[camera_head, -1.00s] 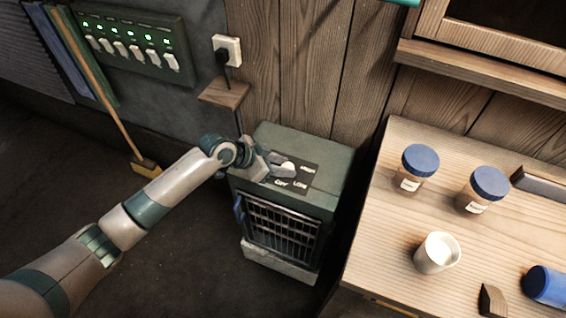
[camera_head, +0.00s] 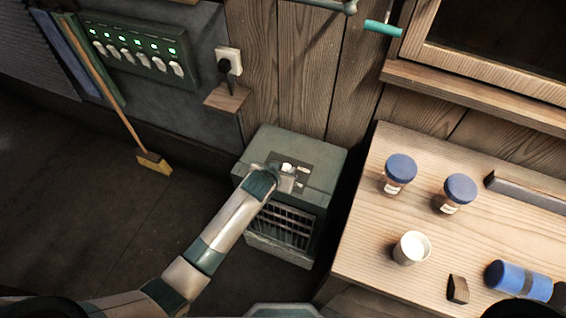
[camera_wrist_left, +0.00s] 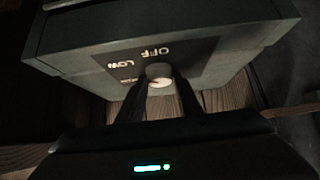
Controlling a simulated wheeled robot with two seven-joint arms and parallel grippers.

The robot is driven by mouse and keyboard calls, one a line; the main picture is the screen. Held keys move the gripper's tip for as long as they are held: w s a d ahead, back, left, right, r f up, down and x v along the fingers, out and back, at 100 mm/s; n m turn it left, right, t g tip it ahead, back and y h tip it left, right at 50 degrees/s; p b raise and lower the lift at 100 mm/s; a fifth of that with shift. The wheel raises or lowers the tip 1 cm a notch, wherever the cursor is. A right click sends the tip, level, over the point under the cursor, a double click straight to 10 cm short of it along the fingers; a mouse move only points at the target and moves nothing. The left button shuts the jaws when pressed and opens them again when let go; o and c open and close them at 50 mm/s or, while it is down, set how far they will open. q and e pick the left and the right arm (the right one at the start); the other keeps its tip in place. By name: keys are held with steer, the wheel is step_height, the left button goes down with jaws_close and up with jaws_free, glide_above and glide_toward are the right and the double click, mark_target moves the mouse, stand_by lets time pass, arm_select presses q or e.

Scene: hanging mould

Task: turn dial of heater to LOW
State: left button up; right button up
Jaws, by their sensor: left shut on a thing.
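The heater (camera_head: 328,162) is a grey-green box with a front grille, standing on the floor against the plank wall. Its pale round dial (camera_head: 288,167) sits on a dark label plate on top. In the left wrist view the dial (camera_wrist_left: 159,72) is between my left gripper's fingers (camera_wrist_left: 160,86), which are shut on it. OFF (camera_wrist_left: 153,51) and LOW (camera_wrist_left: 124,64) read upside down beside it; a third label is too dim to read. Where the dial points I cannot tell. In the head view my left gripper (camera_head: 286,180) reaches the dial from the front. My right gripper is out of view.
A wooden table (camera_head: 355,240) stands close to the heater's right, with two blue-lidded jars, a white cup (camera_head: 411,247) and a blue cylinder (camera_head: 517,280). A plug socket (camera_head: 228,62) and switch panel (camera_head: 135,48) are on the wall. A broom (camera_head: 154,162) leans left; floor there is clear.

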arm_select(q)
steer(key=shift+d+n+y, duration=0.25)
steer(key=shift+n+y, duration=0.75)
steer(key=shift+n, duration=0.3)
steer(key=shift+t, duration=0.3)
steer(key=shift+a, duration=0.1)
steer(key=o, duration=1)
steer(key=shift+o, duration=0.2)
steer(key=shift+s+r+p, duration=0.4)
steer(key=shift+r+p, duration=0.15)
steer(key=shift+p, duration=0.35)
steer(key=p+v, duration=0.4)
steer(key=shift+s+r+p, duration=0.15)
steer(key=shift+r+p, duration=0.1)
steer(key=shift+p, duration=0.05)
steer(key=v, duration=1.1)
steer(key=shift+s, duration=0.25)
